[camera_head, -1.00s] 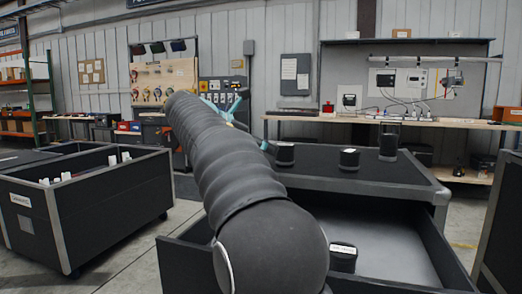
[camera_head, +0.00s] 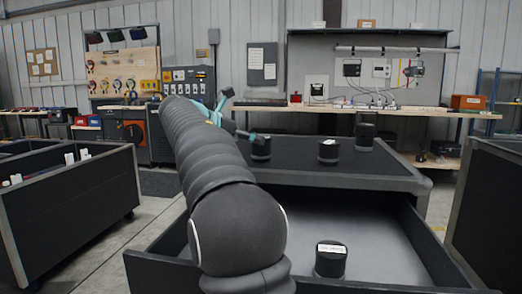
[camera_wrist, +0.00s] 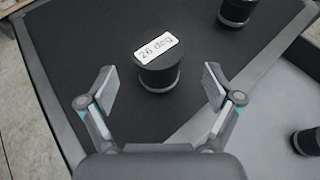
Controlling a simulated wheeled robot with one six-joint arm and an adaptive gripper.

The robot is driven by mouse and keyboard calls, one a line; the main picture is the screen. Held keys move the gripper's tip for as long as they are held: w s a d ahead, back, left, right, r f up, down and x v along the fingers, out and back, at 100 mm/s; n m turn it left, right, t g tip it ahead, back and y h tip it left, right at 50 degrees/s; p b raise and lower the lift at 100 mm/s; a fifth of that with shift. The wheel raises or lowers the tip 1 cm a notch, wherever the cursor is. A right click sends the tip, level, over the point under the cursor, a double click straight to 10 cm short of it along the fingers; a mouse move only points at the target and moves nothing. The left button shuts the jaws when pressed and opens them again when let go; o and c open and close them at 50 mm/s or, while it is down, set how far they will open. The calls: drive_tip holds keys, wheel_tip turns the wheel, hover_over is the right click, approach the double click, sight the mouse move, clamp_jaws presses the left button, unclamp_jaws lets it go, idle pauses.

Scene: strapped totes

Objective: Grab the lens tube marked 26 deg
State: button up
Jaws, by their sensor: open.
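The lens tube marked 26 deg (camera_wrist: 158,76) is a short black cylinder with a grey band and a white label on top. It stands upright on the black cart top (camera_wrist: 90,35). My gripper (camera_wrist: 159,86) is open and empty, its fingers spread on the near side of the tube, one to each side. No contact shows. In the head view my gripper (camera_head: 239,115) is beyond my arm, close to the leftmost tube (camera_head: 260,150), whose label I cannot read there.
Two more black tubes (camera_head: 329,151) (camera_head: 365,135) stand on the cart top to the right. Another tube (camera_head: 331,262) stands in the open drawer (camera_head: 385,235) below. A black tote (camera_head: 75,205) is at left and a dark panel (camera_head: 490,215) at right.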

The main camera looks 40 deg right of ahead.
drive_tip(key=x, duration=0.5)
drive_tip(key=shift+w+d, duration=0.1)
drive_tip(key=shift+w, duration=0.05)
drive_tip(key=shift+c, duration=0.2)
drive_tip(key=c, duration=1.4)
drive_tip(key=shift+c, duration=0.2)
drive_tip(key=shift+r, duration=0.15)
